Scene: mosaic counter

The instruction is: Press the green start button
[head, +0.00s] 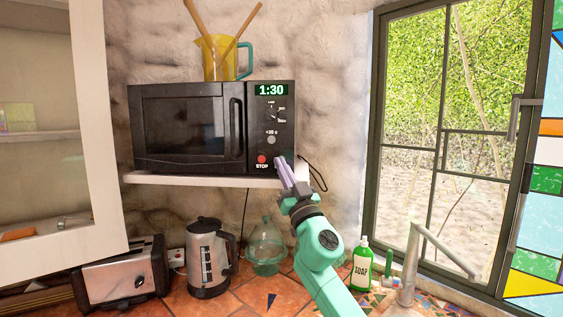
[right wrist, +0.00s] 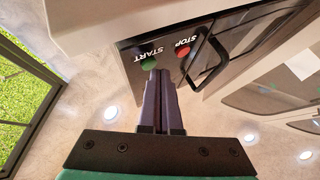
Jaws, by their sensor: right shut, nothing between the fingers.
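The black microwave (head: 185,125) stands on a white wall shelf, its door closed and its display reading 1:30. In the right wrist view the green START button (right wrist: 149,64) shows beside the red STOP button (right wrist: 184,51). In the head view the red STOP button (head: 262,159) shows, while the green one is hidden behind my gripper. My right gripper (head: 283,165) is shut and empty, its fingertips at the lower right of the control panel. In the right wrist view its tips (right wrist: 160,73) overlap the green button's lower edge; I cannot tell whether they touch it. My left gripper is out of view.
A yellow jug (head: 218,58) with wooden utensils stands on the microwave. Below the shelf (head: 200,181) are a toaster (head: 120,276), a kettle (head: 207,262), a glass bottle (head: 266,250) and a green soap bottle (head: 361,268). An open cabinet door (head: 105,130) is at left.

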